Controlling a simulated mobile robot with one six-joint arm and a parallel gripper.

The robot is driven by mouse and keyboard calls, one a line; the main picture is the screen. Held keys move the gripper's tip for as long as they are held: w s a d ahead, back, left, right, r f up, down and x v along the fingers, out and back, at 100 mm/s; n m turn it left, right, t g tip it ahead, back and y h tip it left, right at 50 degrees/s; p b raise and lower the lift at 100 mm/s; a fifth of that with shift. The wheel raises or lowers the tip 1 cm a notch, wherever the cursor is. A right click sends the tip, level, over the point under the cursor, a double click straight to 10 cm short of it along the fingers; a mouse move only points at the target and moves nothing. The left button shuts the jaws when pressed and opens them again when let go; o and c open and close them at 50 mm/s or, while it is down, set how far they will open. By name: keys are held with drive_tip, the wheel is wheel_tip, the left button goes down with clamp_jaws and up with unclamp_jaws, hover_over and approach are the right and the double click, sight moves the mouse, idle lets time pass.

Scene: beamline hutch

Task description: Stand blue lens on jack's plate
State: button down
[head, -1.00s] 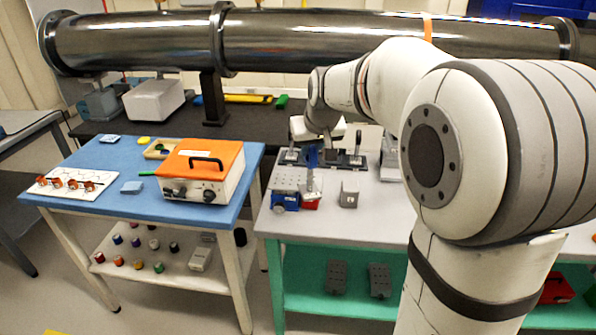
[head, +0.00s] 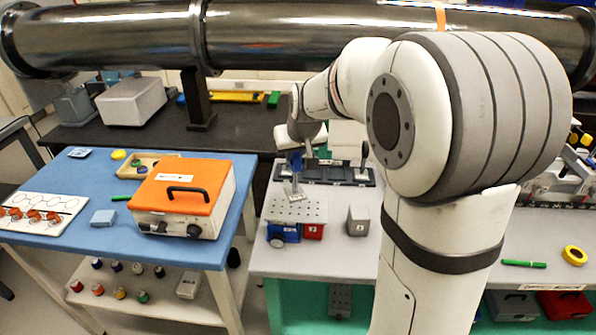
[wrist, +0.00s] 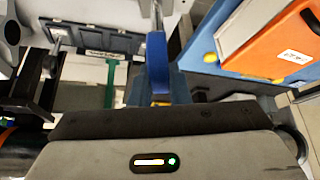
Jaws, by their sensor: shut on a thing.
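The blue lens (head: 296,162) is upright on a pale post with a small foot, below my gripper (head: 297,150). My gripper is shut on it. In the head view the foot overlaps the rear middle of the jack's grey perforated plate (head: 312,212); I cannot tell whether it touches. The plate sits above a blue front part with a knob (head: 283,233) and a red part (head: 313,231). In the wrist view the lens (wrist: 157,65) shows nearly edge-on just beyond my gripper, and the plate is not clear.
A grey block (head: 358,220) stands right of the jack. A dark tray with holders (head: 340,174) lies behind it. Left is a blue table (head: 95,195) with an orange-topped box (head: 180,186). A large steel pipe (head: 300,40) runs above the back bench.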

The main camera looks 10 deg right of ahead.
sight(296, 167)
drive_tip(key=shift+s+d+f, duration=0.1)
drive_tip(key=shift+f, duration=2.1)
drive_tip(key=shift+f, duration=0.25)
drive_tip(key=c, duration=1.4)
unclamp_jaws()
drive_tip(key=shift+r, duration=0.1)
drive_tip(key=shift+o, duration=0.2)
drive_tip(key=shift+r, duration=0.2)
drive_tip(key=a+v, duration=0.1)
drive_tip(key=v, duration=1)
drive_tip(key=s+f+g, duration=0.1)
drive_tip(key=s+f, duration=0.2)
drive_tip(key=s, duration=0.8)
drive_tip(key=s+d+f+m+g, duration=0.1)
drive_tip(key=s+f, duration=0.3)
drive_tip(key=s, duration=0.8)
drive_tip(key=shift+g+h+b, duration=0.3)
drive_tip(key=shift+g+b, duration=0.05)
drive_tip(key=shift+g, duration=0.15)
